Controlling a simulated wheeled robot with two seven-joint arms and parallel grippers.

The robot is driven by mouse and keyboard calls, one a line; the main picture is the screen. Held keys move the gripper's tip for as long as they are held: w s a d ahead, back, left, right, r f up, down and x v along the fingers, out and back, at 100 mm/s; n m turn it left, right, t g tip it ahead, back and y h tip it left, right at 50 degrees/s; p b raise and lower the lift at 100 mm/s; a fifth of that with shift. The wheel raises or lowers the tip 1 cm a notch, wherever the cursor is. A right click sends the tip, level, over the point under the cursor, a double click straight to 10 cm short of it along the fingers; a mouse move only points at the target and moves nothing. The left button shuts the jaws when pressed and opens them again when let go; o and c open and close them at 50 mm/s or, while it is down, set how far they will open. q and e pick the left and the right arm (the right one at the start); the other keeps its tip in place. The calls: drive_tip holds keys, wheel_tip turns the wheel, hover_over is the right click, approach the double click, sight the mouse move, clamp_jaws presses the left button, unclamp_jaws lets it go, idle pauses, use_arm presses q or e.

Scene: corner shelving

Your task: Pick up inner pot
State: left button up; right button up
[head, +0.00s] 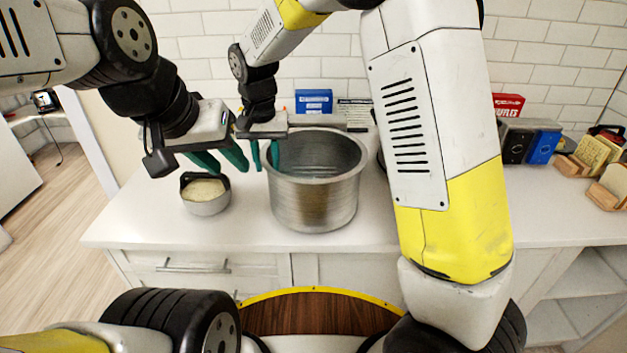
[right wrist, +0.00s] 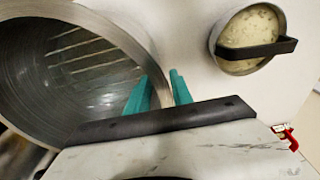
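The inner pot (head: 315,200) is a large, open, empty steel pot standing upright on the white counter; in the right wrist view its inside (right wrist: 75,70) fills the left. My right gripper (head: 265,155) is at the pot's left rim, one teal finger inside and one outside. In the right wrist view its fingers (right wrist: 162,90) are close together with the rim between them, apparently closed on it. My left gripper (head: 222,160) has its fingers apart and empty, above and beside a small pot, left of the inner pot.
The small pot (head: 206,206) with pale contents and a dark handle stands left on the counter (head: 240,225); it also shows in the right wrist view (right wrist: 245,65). A blue box (head: 313,101) is behind. A toaster (head: 527,142) and bread holders (head: 592,155) stand right.

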wheel_tip(320, 180, down, 2)
drive_tip(key=shift+w+f, duration=0.1)
drive_tip(key=shift+w, duration=0.05)
clamp_jaws()
idle(1.4)
